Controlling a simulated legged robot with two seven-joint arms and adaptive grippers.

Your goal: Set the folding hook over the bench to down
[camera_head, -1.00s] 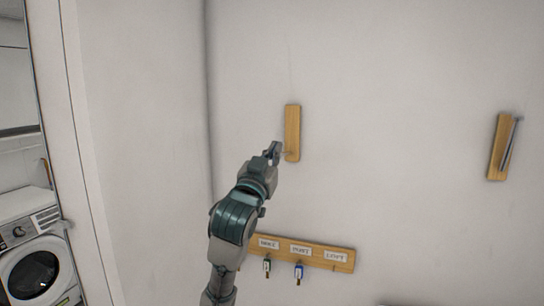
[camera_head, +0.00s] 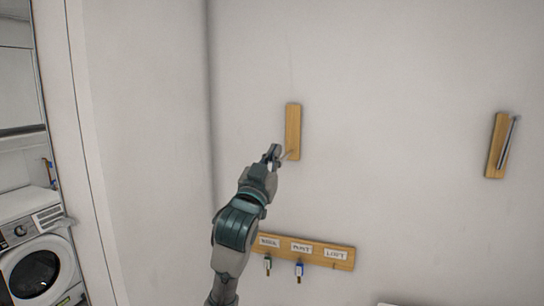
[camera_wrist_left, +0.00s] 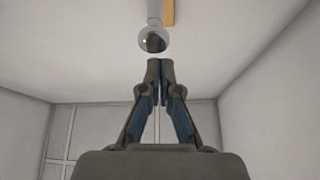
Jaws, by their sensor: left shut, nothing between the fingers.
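A wooden plate (camera_head: 293,130) is fixed on the wall, upright, near the middle of the head view. A thin metal hook (camera_head: 288,154) shows at its lower end and seems to stick out from the wall. In the left wrist view the hook's round metal end (camera_wrist_left: 154,40) faces the camera, with the wooden plate (camera_wrist_left: 168,12) behind it. My left gripper (camera_head: 272,153) is shut and empty beside the plate's lower end. Its fingertips (camera_wrist_left: 159,64) appear just below the round end; whether they touch it I cannot tell. My right gripper is not in view.
A second wooden plate (camera_head: 496,148) at the right has a metal hook (camera_head: 510,143) lying along it. A labelled key rack (camera_head: 328,261) with keys hangs below. A washing machine (camera_head: 40,262) stands at the left beyond the door frame. The wall between the plates is clear.

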